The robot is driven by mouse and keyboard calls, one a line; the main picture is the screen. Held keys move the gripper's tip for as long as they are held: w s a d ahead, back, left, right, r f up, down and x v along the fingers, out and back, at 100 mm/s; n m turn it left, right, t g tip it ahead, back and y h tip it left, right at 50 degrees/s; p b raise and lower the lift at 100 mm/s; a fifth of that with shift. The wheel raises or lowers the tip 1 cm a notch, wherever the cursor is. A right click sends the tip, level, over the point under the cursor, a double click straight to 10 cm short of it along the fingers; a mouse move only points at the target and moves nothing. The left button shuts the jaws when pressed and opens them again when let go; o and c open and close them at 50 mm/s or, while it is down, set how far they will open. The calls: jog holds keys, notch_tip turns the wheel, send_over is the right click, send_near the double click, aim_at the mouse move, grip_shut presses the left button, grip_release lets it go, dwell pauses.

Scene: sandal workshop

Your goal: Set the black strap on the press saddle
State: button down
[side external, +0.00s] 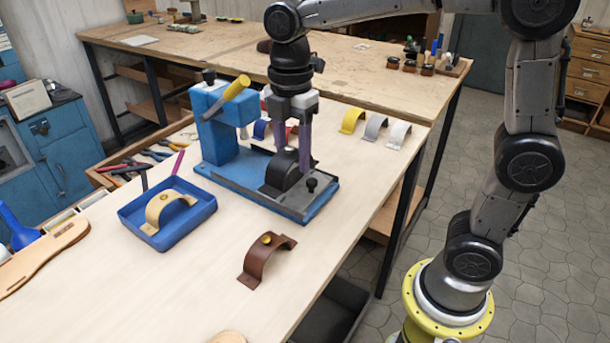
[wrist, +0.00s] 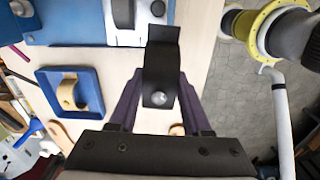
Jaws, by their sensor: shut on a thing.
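My gripper (side external: 293,158) points down in front of the blue press (side external: 219,130). It is shut on the black strap (side external: 277,174), a dark arched band. In the wrist view the strap (wrist: 161,60) sits between the purple fingers (wrist: 158,95), with a silver rivet near its lower end. In the side view the strap and fingers partly hide the press saddle, which I cannot make out clearly. I cannot tell whether the strap touches the saddle.
A blue tray (side external: 203,212) with a tan strap (side external: 160,211) lies left of the press. A brown strap (side external: 266,258) lies in front. Yellow (side external: 352,119), grey (side external: 375,125) and white (side external: 398,134) straps stand back right. The press has a yellow-handled lever (side external: 237,87). The front table is mostly clear.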

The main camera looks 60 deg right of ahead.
jog(key=w+d, duration=0.4)
jog(key=d, duration=0.1)
jog(key=w+d+f, duration=0.1)
jog(key=w+d, duration=0.1)
jog(key=shift+d+f, duration=0.1)
jog(key=shift+d, duration=0.2)
jog(key=shift+w+d+f+n, duration=0.2)
jog(key=shift+d+f+n, duration=0.1)
jog(key=shift+d, duration=0.1)
jog(key=shift+f, duration=3.75)
jog(key=shift+f, duration=0.3)
grip_release()
jog(key=shift+r, duration=0.1)
jog(key=shift+r, duration=3.45)
jog(key=shift+a+r, duration=0.1)
